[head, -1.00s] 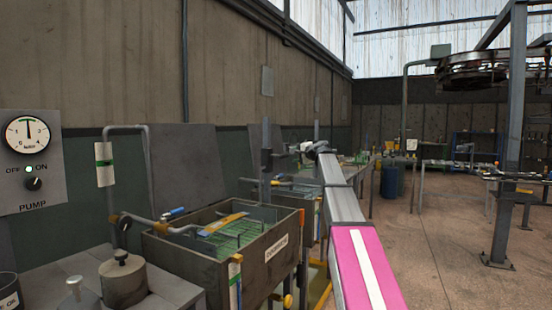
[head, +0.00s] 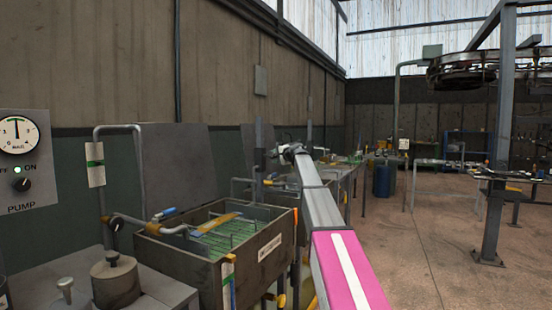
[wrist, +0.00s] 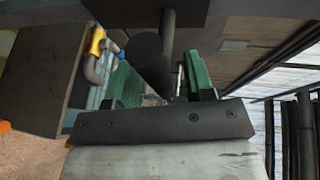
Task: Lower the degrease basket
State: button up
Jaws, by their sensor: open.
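A grey tank (head: 215,272) with a white label stands at the lower middle of the head view; the label is too small to read surely. A green wire basket (head: 228,241) sits inside it, with a yellow bar (head: 221,222) across the top. How deep the basket sits is unclear. My arm reaches past the tank's right side, and my gripper (head: 284,150) is small and far off, beyond the tank. In the wrist view my gripper (wrist: 163,75) has its two green-padded fingers apart. A dark round post (wrist: 150,62) shows between or behind them; I cannot tell which.
A pump panel (head: 25,170) with gauge is on the left wall. A lidded pot (head: 115,285) stands on the bench before the tank. A pipe with a blue-handled valve (head: 165,213) reaches the tank rim. A steel post (head: 497,180) stands right; the floor (head: 430,240) between is clear.

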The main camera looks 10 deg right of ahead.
grip_shut()
notch_tip(320, 180, down, 17)
jog(key=shift+s+r, duration=0.15)
jog(key=shift+r, duration=0.05)
dwell(0.3)
jog(key=shift+f, duration=0.1)
jog(key=shift+c, duration=1)
grip_release()
jog(key=shift+o, duration=1)
